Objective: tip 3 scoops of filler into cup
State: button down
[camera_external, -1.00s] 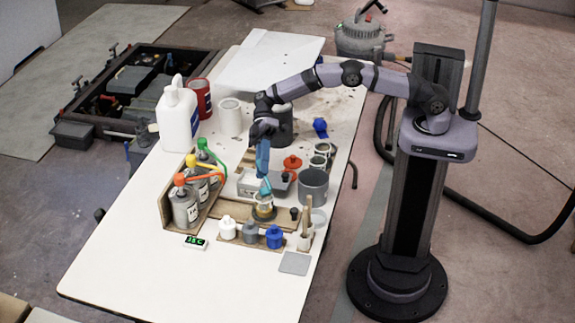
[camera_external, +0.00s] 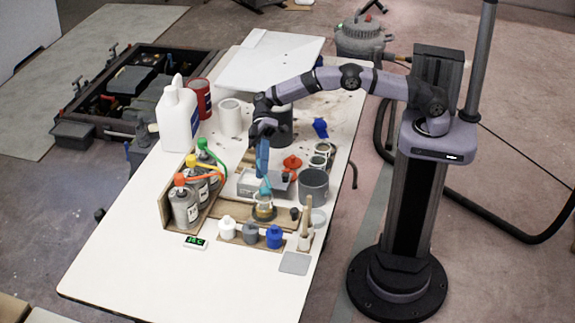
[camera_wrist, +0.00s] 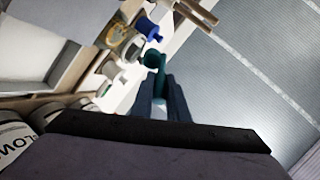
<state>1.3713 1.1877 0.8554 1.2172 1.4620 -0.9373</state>
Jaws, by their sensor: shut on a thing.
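My gripper (camera_external: 264,174) points down over the front middle of the bench, shut on a teal scoop (camera_external: 265,187). In the wrist view my gripper (camera_wrist: 160,92) has its two fingers on the scoop's handle, and the round teal scoop end (camera_wrist: 152,61) shows beyond them. A small clear cup (camera_external: 264,211) with amber contents stands on a dark round base on a wooden board, directly below the scoop. I cannot tell whether the scoop touches the cup or holds filler. Which container holds the filler is unclear.
Pump bottles (camera_external: 185,206) stand left of the cup in a wooden rack. White, grey and blue (camera_external: 274,237) small pots line the front. A grey pot (camera_external: 314,184) and a stick holder (camera_external: 306,238) stand right. A big white jug (camera_external: 178,118) is behind.

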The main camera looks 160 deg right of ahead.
jog(key=w+a+r+n+g+p, duration=0.2)
jog(key=w+a+r+p, duration=0.25)
jog(key=r, duration=0.35)
jog(key=w+a+r+n+g+p, duration=0.1)
jog(key=w+a+r+n+p, duration=0.15)
jog(key=w+r+p, duration=0.4)
jog(key=w+a+r+n+g+p, duration=0.1)
jog(key=w+a+r+g+p, duration=0.15)
jog(key=a+r, duration=0.5)
jog(key=s+d+f+m+h+p, duration=0.1)
jog(key=s+f+h, duration=0.1)
jog(key=s+f, duration=0.35)
jog(key=s+d+f+m+h, duration=0.1)
jog(key=s+f+h, duration=0.1)
jog(key=f, duration=0.7)
jog(key=s+d+f+g+h, duration=0.1)
jog(key=s+d+g+h, duration=0.1)
jog(key=d, duration=0.6)
jog(key=shift+s+g+h, duration=0.2)
jog(key=shift+g+h, duration=0.15)
jog(key=shift+h, duration=0.05)
